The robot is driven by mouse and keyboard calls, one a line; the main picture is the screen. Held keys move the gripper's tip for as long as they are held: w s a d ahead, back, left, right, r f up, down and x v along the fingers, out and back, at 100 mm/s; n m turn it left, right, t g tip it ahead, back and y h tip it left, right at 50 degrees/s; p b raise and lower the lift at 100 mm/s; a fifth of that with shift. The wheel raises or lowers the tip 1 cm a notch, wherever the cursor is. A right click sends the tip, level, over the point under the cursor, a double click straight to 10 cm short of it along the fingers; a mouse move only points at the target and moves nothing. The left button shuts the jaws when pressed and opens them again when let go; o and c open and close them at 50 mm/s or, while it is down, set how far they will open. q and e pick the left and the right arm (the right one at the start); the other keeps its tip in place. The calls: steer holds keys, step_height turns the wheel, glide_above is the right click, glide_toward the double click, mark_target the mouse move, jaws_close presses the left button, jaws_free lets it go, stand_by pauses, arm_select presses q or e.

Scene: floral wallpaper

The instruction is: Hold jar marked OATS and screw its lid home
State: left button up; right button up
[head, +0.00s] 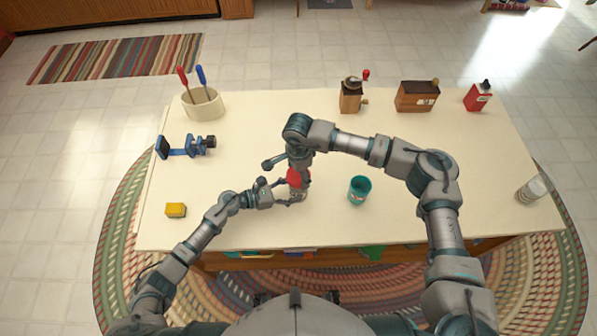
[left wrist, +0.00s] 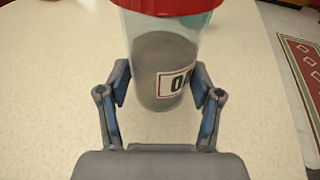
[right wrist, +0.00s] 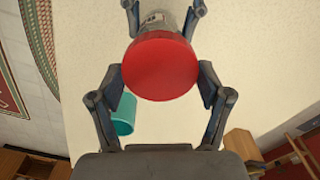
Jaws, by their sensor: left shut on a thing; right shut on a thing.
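The jar (left wrist: 165,65) is clear, with grey-brown contents and a label showing "OA"; the rest of the label is hidden. It stands upright on the cream table (head: 240,150) near its front middle. My left gripper (left wrist: 160,84) is shut on the jar's body from the left. The red lid (right wrist: 160,65) is on top of the jar and also shows in the head view (head: 296,177). My right gripper (right wrist: 162,78) is shut on the lid from above, a finger on each side. The thread under the lid cannot be seen.
A teal cup (head: 360,191) stands right of the jar. A yellow block (head: 176,210), a blue clamp-like tool (head: 187,148) and a cream crock (head: 204,106) are at left. A clear shaker (head: 530,191) is far right.

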steer(key=o, duration=0.9)
steer(key=n, duration=0.5)
steer(key=shift+n, duration=0.4)
steer(key=n, duration=0.7)
